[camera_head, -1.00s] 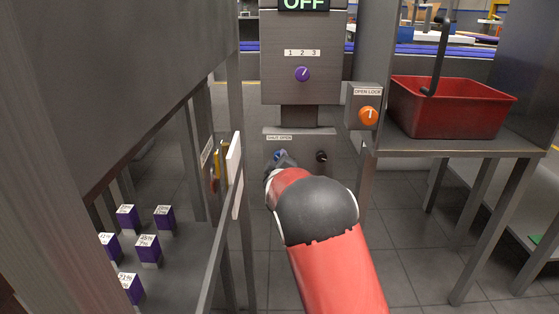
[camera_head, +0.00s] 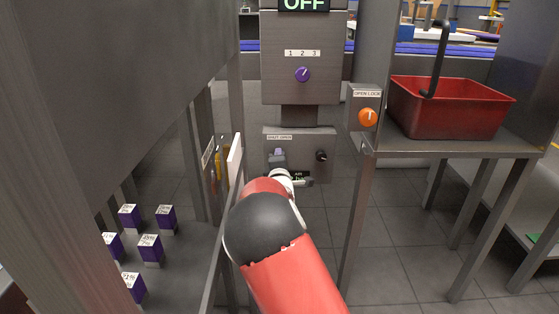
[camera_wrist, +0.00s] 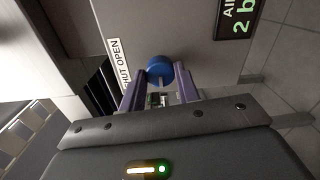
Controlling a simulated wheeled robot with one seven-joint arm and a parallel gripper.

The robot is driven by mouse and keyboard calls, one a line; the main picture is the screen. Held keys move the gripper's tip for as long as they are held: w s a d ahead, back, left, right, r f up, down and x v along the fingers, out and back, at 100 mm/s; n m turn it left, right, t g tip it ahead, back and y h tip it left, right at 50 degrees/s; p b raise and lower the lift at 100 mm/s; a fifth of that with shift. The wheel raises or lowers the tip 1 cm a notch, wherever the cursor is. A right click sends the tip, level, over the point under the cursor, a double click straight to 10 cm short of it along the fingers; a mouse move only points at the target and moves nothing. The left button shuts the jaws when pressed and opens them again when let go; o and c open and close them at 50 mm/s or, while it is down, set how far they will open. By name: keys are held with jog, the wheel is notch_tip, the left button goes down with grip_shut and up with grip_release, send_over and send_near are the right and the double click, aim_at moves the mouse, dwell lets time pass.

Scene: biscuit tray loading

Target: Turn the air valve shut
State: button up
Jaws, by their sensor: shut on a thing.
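The air valve is a round blue knob (camera_wrist: 160,70) on a grey panel (camera_wrist: 180,28), under a "SHUT OPEN" label (camera_wrist: 117,62). My gripper (camera_wrist: 159,80) is shut on the knob, with one purple finger on each side of it. The knob has a pale line on its near side. In the head view my gripper (camera_head: 279,155) is at the left of the low panel (camera_head: 325,138), and it hides the knob there.
An "AIR" display (camera_wrist: 236,18) is on the panel; in the wrist view it reads "2 b", cut off. A black knob (camera_head: 321,156) is right of my gripper. An orange lock knob (camera_head: 368,117) is above right. A red basket (camera_head: 450,112) stands on the right table.

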dwell(0.3)
jog(key=o, duration=1)
jog(key=s, duration=0.8)
